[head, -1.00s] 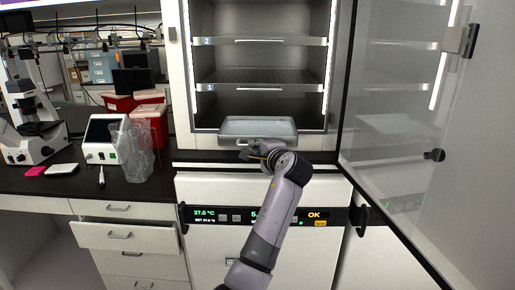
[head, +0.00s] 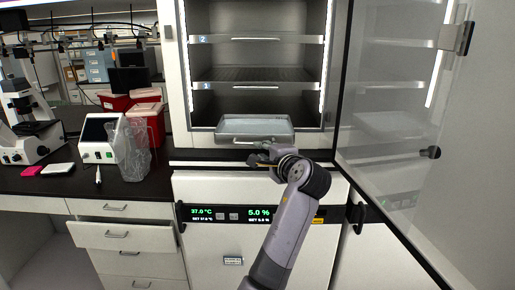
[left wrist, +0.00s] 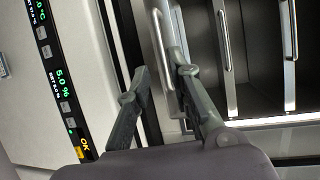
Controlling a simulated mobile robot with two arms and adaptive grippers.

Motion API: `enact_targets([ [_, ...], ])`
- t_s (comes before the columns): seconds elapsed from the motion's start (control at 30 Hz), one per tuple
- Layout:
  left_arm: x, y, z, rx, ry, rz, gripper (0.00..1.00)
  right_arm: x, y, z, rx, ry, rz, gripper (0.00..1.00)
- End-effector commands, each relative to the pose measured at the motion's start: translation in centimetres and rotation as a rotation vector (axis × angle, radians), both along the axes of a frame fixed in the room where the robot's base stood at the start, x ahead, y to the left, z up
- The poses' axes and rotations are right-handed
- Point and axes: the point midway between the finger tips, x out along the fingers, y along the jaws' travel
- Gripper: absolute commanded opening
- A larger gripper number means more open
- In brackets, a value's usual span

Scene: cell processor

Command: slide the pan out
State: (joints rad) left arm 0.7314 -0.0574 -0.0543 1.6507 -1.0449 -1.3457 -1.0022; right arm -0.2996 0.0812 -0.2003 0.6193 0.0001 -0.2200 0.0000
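The pan (head: 254,126) is a shallow grey metal tray at the bottom of the open incubator chamber, with a handle on its front. My left gripper (head: 257,156) is just in front of and below the pan's front edge in the head view. In the left wrist view, the two fingers of my left gripper (left wrist: 162,72) stand apart. The pan's handle (left wrist: 159,38) shows just past and between the fingertips; I cannot tell whether they touch it. My right gripper is in neither view.
The incubator's glass door (head: 392,120) stands open at the right. Wire shelves (head: 240,75) are above the pan. A control panel (head: 228,214) is below the chamber. A dark counter (head: 60,186) with a microscope (head: 32,130) and a clear bag (head: 133,152) lies to the left.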

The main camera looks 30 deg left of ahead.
Motion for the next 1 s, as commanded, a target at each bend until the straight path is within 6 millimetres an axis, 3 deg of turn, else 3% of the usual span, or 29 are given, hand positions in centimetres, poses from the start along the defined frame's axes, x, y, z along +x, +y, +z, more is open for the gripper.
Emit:
enact_targets([
  [0.1,-1.3,-1.9,0.4,-0.002,0.0,-0.002,0.2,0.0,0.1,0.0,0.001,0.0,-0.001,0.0],
  [0.3,-2.5,-3.4,0.7,-0.001,0.001,0.0,0.2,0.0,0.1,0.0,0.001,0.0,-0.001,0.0],
  [0.83,-2.6,-3.6,0.8,-0.001,0.001,0.001,0.2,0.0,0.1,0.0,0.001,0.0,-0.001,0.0],
  [0.93,-2.3,-3.8,0.0,-0.002,0.009,-0.009,0.2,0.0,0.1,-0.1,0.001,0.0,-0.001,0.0],
  [1.0,-1.5,-4.1,-1.9,-0.004,0.027,-0.034,0.2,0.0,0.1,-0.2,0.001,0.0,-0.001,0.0],
])
